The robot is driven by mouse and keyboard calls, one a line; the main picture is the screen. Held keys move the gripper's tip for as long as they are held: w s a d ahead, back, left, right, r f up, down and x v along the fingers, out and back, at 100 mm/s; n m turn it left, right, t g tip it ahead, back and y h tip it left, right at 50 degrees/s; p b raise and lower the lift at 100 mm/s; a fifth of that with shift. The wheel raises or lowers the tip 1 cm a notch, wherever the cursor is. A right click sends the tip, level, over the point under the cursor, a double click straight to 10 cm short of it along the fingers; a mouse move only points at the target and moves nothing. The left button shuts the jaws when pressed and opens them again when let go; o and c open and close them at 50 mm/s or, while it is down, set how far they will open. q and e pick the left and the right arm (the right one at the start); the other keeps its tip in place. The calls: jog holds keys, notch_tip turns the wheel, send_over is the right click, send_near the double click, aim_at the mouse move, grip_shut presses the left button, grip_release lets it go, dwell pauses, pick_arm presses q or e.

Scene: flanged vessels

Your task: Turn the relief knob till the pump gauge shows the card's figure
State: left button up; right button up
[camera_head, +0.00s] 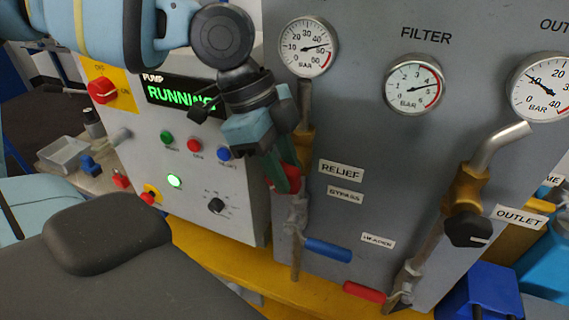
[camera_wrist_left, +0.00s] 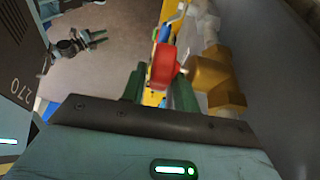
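The red relief knob (camera_head: 290,178) is on the valve left of the RELIEF label. My left gripper (camera_head: 281,165) reaches it from above. In the left wrist view the red knob (camera_wrist_left: 163,66) sits between the green fingers of my left gripper (camera_wrist_left: 158,90), which appear shut on it from both sides. The pump gauge (camera_head: 305,47) is at the upper left of the grey panel; its needle points right, between about 50 and 60 bar. I see no card with a figure. A small dark gripper-like part, perhaps my right gripper (camera_wrist_left: 92,40), shows in the left wrist view, too small to read.
The filter gauge (camera_head: 413,84) and outlet gauge (camera_head: 541,87) are to the right. A blue lever (camera_head: 328,250) and red lever (camera_head: 365,292) stick out below. The black outlet knob (camera_head: 468,228) is at right. The pump box display (camera_head: 182,95) reads RUNNING.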

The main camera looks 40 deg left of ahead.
pick_arm(q)
jog(key=shift+c, duration=0.5)
grip_shut()
jog(key=shift+h, duration=0.5)
jog(key=shift+o, duration=0.5)
grip_release()
jog(key=v, duration=0.7)
jog(key=shift+s+a+r, duration=0.15)
jog(key=shift+a+r, duration=0.1)
jog(key=shift+r, duration=0.1)
